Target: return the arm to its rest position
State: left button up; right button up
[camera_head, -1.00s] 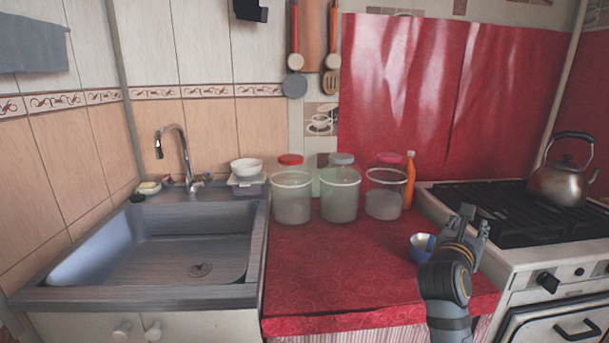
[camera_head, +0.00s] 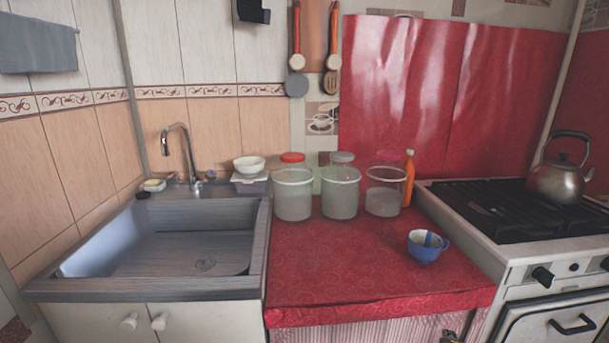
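Neither gripper shows clearly in the head view. Only a small dark piece (camera_head: 450,335) shows at the bottom edge, in front of the red counter's skirt. It looks like the tip of my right arm, and I cannot tell its fingers. My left arm is out of view. A blue cup (camera_head: 425,252) with its handle to the right stands upright on the red oilcloth counter (camera_head: 350,270), with nothing touching it.
Three lidded jars (camera_head: 340,193) and an orange bottle (camera_head: 409,180) stand at the back of the counter. A sink (camera_head: 180,250) is to the left. A stove (camera_head: 500,208) with a kettle (camera_head: 560,180) is to the right. The counter's front is clear.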

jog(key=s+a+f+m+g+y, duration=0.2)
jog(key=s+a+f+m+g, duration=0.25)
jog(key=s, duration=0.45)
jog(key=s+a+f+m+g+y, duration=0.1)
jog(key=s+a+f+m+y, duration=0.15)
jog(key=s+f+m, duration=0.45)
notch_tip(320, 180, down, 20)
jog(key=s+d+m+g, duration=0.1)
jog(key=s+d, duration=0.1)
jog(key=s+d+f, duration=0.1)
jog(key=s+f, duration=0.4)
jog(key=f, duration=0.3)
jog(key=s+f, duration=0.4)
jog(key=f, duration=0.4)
pick_arm(q)
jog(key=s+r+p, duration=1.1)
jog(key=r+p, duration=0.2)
jog(key=p, duration=0.6)
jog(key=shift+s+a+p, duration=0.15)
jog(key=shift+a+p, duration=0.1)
jog(key=shift+p, duration=0.15)
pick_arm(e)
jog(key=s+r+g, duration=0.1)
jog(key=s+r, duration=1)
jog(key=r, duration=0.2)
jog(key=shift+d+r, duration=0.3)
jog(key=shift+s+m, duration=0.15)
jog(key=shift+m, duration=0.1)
